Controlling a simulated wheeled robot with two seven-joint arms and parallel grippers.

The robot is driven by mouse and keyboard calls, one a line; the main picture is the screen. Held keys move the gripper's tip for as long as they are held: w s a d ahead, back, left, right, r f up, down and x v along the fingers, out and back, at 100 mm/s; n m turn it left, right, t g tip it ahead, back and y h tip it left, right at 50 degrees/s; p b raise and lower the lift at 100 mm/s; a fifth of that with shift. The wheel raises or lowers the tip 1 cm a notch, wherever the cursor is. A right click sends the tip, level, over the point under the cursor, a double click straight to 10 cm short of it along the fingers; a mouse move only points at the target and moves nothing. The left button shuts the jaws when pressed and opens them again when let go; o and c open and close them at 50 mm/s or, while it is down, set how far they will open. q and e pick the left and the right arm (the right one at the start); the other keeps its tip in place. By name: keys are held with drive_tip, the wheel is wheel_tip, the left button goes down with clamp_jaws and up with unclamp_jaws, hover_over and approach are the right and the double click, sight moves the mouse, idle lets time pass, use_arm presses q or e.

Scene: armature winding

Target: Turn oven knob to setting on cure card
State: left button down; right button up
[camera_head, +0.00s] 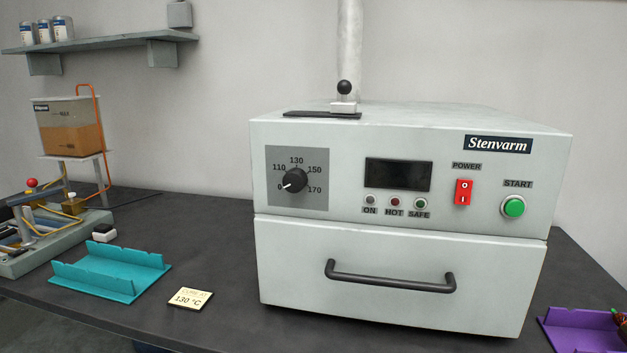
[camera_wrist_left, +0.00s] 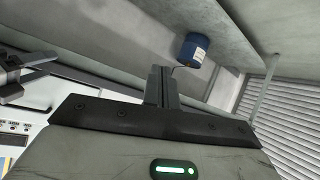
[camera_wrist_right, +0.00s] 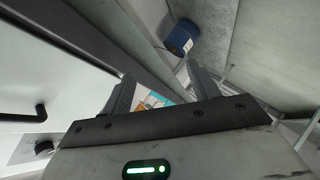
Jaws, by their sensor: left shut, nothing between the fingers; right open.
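The oven (camera_head: 400,270) stands on the dark table in the head view. Its black knob (camera_head: 295,180) sits on a grey dial plate marked 0, 110, 130, 150 and 170. The knob's white pointer aims to the lower left, near the 0 mark. The cure card (camera_head: 190,298) lies on the table left of the oven and reads 130 °C. Neither gripper shows in the head view. My left gripper (camera_wrist_left: 163,85) is shut and empty in its wrist view. My right gripper (camera_wrist_right: 160,90) is open and empty in its wrist view. Neither touches the knob.
The oven front has a dark display (camera_head: 398,175), a red power switch (camera_head: 464,192), a green start button (camera_head: 514,206) and a drawer handle (camera_head: 390,278). A teal tray (camera_head: 110,275) lies at left and a purple tray (camera_head: 585,330) at right. The table before the card is clear.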

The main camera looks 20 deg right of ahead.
drive_tip(key=w+r+n+t+h, duration=0.3)
drive_tip(key=w+r+n, duration=0.5)
drive_tip(key=r, duration=0.6)
drive_tip(key=n+t+h, duration=0.2)
drive_tip(key=n+h, duration=0.2)
drive_tip(key=h, duration=0.2)
approach(293, 184)
wheel_tip(293, 184, down, 5)
drive_tip(key=s, duration=0.2)
drive_tip(key=s+a+r+n+g+h+b, duration=0.2)
drive_tip(key=s+a+r+n, duration=0.1)
drive_tip(key=a+r+n, duration=0.25)
drive_tip(key=p+x, duration=0.2)
drive_tip(key=x, duration=1.3)
drive_tip(key=shift+s+d+r, duration=0.1)
drive_tip(key=shift+s+r, duration=0.05)
drive_tip(key=shift+w+d, duration=0.25)
drive_tip(key=shift+w, duration=0.15)
use_arm(q)
drive_tip(key=shift+s+d+f+m+g+y, duration=0.15)
drive_tip(key=shift+s+f+m+g+y, duration=0.25)
drive_tip(key=shift+m, duration=0.3)
use_arm(e)
drive_tip(key=c, duration=1)
